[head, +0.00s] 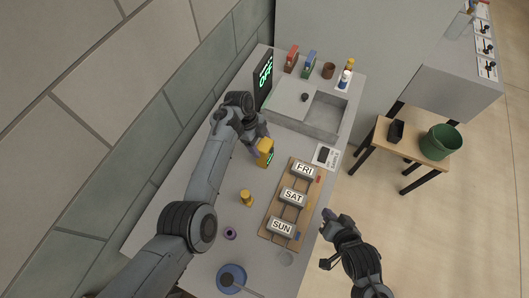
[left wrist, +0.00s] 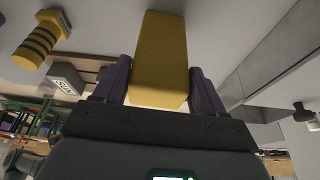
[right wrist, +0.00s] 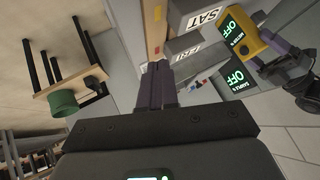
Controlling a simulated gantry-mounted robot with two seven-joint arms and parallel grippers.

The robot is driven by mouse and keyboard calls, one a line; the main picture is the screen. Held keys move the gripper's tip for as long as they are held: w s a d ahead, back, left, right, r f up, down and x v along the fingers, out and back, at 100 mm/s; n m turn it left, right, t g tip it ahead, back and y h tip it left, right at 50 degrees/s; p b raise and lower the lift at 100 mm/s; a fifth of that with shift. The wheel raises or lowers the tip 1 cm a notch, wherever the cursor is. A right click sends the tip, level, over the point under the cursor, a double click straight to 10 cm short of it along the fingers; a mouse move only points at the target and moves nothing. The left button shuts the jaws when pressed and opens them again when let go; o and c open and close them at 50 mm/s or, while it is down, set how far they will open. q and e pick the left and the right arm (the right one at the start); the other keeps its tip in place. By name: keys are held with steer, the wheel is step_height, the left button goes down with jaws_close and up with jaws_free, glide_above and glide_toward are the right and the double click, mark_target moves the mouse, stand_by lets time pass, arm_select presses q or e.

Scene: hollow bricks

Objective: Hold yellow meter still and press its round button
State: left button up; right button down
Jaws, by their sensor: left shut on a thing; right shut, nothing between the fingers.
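The yellow meter (head: 265,148) stands on the grey counter, beside the day-labelled blocks. My left gripper (head: 259,151) is shut on it; in the left wrist view the meter's yellow body (left wrist: 160,60) sits between the two dark fingers. In the right wrist view the meter (right wrist: 240,33) shows a screen with green OFF, and the left fingers hold it. My right gripper (head: 327,240) is off the counter's right edge, apart from the meter. Its fingers (right wrist: 157,85) are shut together and empty.
A wooden board (head: 276,210) with FRI, SAT and SUN blocks lies between the right gripper and the meter. A yellow striped piece (head: 246,198), purple ring (head: 230,233) and blue bowl (head: 232,276) are nearby.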

mark_target(272, 150)
steer(key=w+a+f+m+t+y, duration=0.1)
steer(key=w, duration=0.2)
steer(key=w+a+f+m+t+y, duration=0.1)
steer(key=w+a+t, duration=0.1)
steer(key=w, duration=0.2)
steer(key=w+a+f+m+t+y, duration=0.1)
steer(key=w+a+m, duration=0.1)
steer(key=w, duration=0.1)
steer(key=shift+w+f+t, duration=0.25)
steer(key=shift+f+t, duration=0.15)
steer(key=shift+w+a, duration=0.25)
steer(key=shift+w, duration=0.85)
steer(key=w+r, duration=0.2)
steer(key=w, duration=0.1)
steer(key=shift+a+r+t, duration=0.2)
steer(key=shift+t, duration=0.1)
steer(key=shift+w+a+r, duration=0.25)
steer(key=shift+w+a, duration=0.3)
steer(key=shift+a, duration=0.1)
steer(key=w+a, duration=0.3)
steer(key=a, duration=0.3)
steer(key=shift+a, duration=0.25)
steer(key=shift+w+a, duration=0.1)
